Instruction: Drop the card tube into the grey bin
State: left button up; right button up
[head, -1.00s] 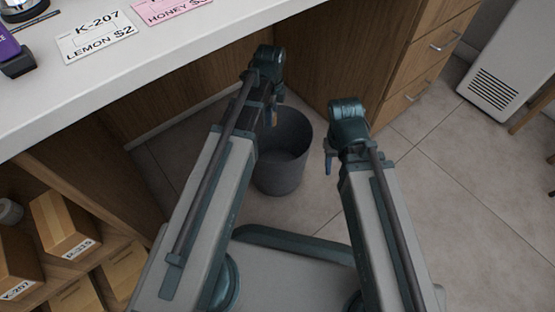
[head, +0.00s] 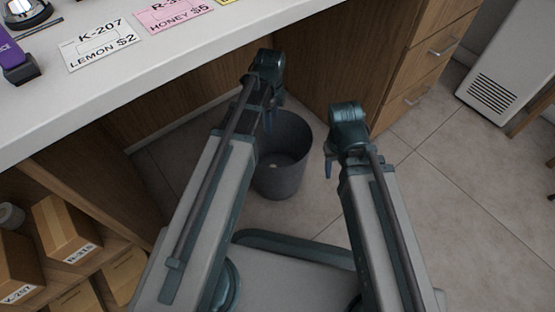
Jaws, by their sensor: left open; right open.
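The grey bin (head: 283,185) stands on the floor under the counter, between my two arms, with its mouth facing up. A small pale spot (head: 274,166) shows inside it, low down; it may be the end of the card tube, but it is too small to be sure. My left gripper (head: 270,124) points down over the bin's left rim, open, with nothing seen in it. My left arm hides part of the bin's left side. My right gripper (head: 328,168) hangs open and empty just right of the bin.
A white counter (head: 150,80) with price cards (head: 100,45) runs across the upper left. Wooden drawers (head: 430,60) stand at the upper right. Cardboard boxes (head: 62,228) sit on a low shelf at the left. Tiled floor at the right (head: 450,190) is clear.

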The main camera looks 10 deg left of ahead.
pick_arm(q)
notch_tip(320, 180, up, 13)
jog(key=p, duration=1.2)
pick_arm(e)
notch_tip(320, 180, up, 13)
jog(key=shift+s+d, duration=0.1)
